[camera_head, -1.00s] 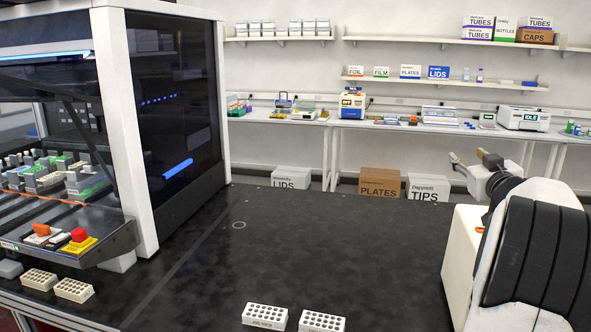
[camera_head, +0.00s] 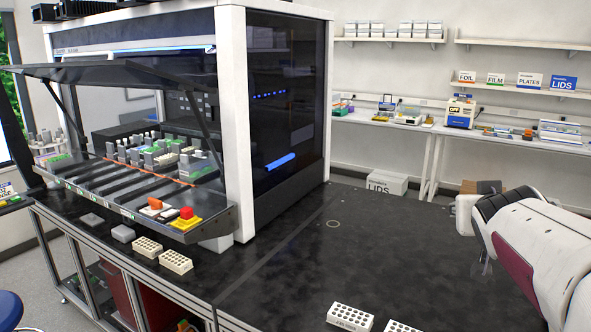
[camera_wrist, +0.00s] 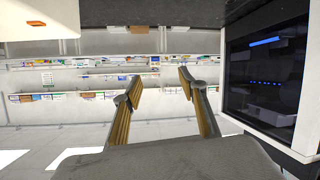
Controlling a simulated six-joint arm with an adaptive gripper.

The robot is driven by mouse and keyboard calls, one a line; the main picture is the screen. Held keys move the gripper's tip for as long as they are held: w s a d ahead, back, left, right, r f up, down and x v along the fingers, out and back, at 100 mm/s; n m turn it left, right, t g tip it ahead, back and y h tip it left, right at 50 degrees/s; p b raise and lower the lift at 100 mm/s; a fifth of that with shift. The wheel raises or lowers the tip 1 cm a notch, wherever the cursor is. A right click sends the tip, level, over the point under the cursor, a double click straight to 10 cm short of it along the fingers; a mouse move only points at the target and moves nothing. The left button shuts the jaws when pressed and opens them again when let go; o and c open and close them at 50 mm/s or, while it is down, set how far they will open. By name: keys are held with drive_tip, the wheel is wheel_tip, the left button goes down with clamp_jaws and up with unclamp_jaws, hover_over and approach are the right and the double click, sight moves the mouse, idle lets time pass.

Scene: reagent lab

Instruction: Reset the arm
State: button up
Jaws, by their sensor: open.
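My arm (camera_head: 530,243) reaches in from the right edge of the head view, above the right part of the black bench. Its gripper end is partly hidden there by the arm links, so the fingers do not show clearly. In the wrist view my gripper (camera_wrist: 157,88) is open, its two tan-padded fingers spread apart with nothing between them. The wrist view looks out past the machine to distant shelves.
The black bench (camera_head: 320,262) is largely clear in the middle. A large machine (camera_head: 285,120) with a raised front cover stands at left. White racks (camera_head: 175,262) sit before it, and another white rack (camera_head: 350,317) lies at the front edge. Shelves line the back wall.

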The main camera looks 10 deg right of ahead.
drive_tip(key=s+a+f+n+g+y, duration=0.1)
drive_tip(key=s+a+f+n+y, duration=0.1)
drive_tip(key=s+a+f, duration=0.4)
drive_tip(key=s+a+f+n+g+y, duration=0.1)
drive_tip(key=s+a+f, duration=0.5)
drive_tip(key=a, duration=0.9)
drive_tip(key=s+a+f+n+g+y, duration=0.2)
drive_tip(key=s+a+f+y, duration=0.3)
drive_tip(key=s+a, duration=0.4)
drive_tip(key=shift+s+a+f+n+g, duration=0.25)
drive_tip(key=shift+a+f+g, duration=0.35)
drive_tip(key=shift+a, duration=0.3)
